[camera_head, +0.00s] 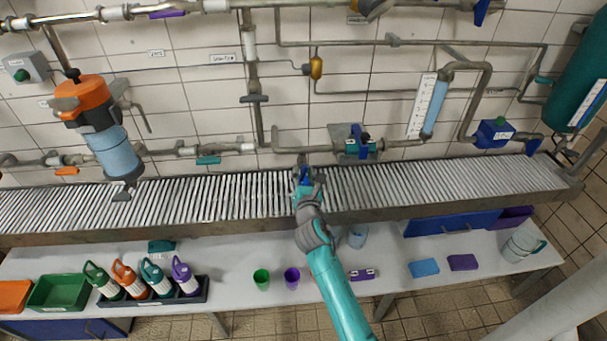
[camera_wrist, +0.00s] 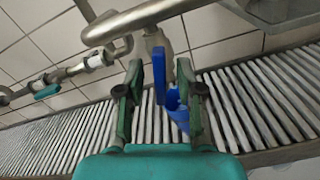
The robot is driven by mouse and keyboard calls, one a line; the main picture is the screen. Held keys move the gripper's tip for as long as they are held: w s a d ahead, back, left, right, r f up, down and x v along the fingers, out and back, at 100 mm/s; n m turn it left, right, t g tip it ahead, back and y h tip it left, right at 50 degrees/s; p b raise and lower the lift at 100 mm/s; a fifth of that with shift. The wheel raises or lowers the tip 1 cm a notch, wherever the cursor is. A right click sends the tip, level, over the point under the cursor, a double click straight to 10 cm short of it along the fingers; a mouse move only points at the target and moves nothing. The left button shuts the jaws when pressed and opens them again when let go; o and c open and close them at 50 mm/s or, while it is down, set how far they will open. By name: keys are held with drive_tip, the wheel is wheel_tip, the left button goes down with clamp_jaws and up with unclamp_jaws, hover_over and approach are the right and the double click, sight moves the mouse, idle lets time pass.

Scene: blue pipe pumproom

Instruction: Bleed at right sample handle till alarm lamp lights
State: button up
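A blue flat handle (camera_wrist: 158,80) hangs from a pipe in the wrist view. My gripper (camera_wrist: 160,92) has its two fingers apart, one on each side of the handle, with visible gaps. A second blue part (camera_wrist: 178,112) shows just right of the handle, near the right finger; its shape is partly hidden. In the head view my gripper (camera_head: 305,176) is at the pipe end above the slatted grating, and its fingers are too small to read there. I cannot identify an alarm lamp; a grey box with a green dome (camera_head: 21,75) is on the wall at upper left.
The slatted grating (camera_head: 420,187) runs along the wall under the pipes. A blue-topped valve (camera_head: 361,147) is close right of my gripper. The bench below holds several bottles in a rack (camera_head: 150,305), a green cup (camera_head: 261,279) and a purple cup (camera_head: 292,278).

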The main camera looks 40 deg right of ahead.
clamp_jaws()
drive_tip(key=shift+m, duration=0.4)
drive_tip(key=m, duration=0.6)
drive_tip(key=shift+w, duration=0.1)
drive_tip(key=m, duration=0.4)
drive_tip(key=shift+m, duration=1.9)
